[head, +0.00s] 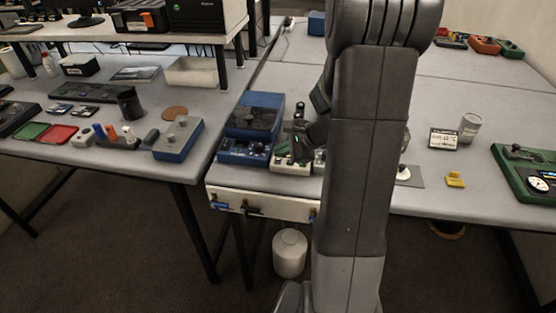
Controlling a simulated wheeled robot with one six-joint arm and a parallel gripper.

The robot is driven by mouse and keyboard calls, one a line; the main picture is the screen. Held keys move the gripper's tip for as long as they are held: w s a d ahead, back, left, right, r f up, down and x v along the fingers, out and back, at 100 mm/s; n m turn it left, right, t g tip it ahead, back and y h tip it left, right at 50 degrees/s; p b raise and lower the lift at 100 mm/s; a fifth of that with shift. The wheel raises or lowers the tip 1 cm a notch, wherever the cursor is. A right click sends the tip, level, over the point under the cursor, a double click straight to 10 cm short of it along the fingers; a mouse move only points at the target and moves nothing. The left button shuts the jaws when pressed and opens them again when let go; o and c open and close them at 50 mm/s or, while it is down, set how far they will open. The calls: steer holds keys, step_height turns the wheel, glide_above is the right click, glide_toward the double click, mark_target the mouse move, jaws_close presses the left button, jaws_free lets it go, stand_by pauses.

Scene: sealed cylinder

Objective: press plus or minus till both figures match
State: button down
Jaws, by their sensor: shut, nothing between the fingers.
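A blue bench device (233,158) with a dark top and a front panel of small knobs and a display stands on the table left of my arm. A small pale and green panel (281,167) sits beside it, partly hidden by my gripper. My gripper (300,153) is shut and empty, pointing down just above or at this panel; touching cannot be told. A small white display (444,138) with dark figures stands on the table to the right; its figures are too small to read surely. No plus or minus mark can be made out.
My arm hides the table's middle. A jar (470,127), a yellow block (455,179) and a green device (528,178) stand to the right. A grey-blue box (179,139) is on the left table. Valves line the table's front edge below the blue device.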

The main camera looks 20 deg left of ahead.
steer(key=shift+f+b, duration=0.35)
steer(key=shift+f, duration=0.05)
steer(key=shift+f+b, duration=0.35)
steer(key=shift+f, duration=0.05)
stand_by(0.4)
steer(key=shift+r, duration=0.1)
steer(key=shift+r+p, duration=0.65)
steer(key=shift+r, duration=0.1)
step_height(320, 180, up, 5)
steer(key=p, duration=0.4)
stand_by(2.6)
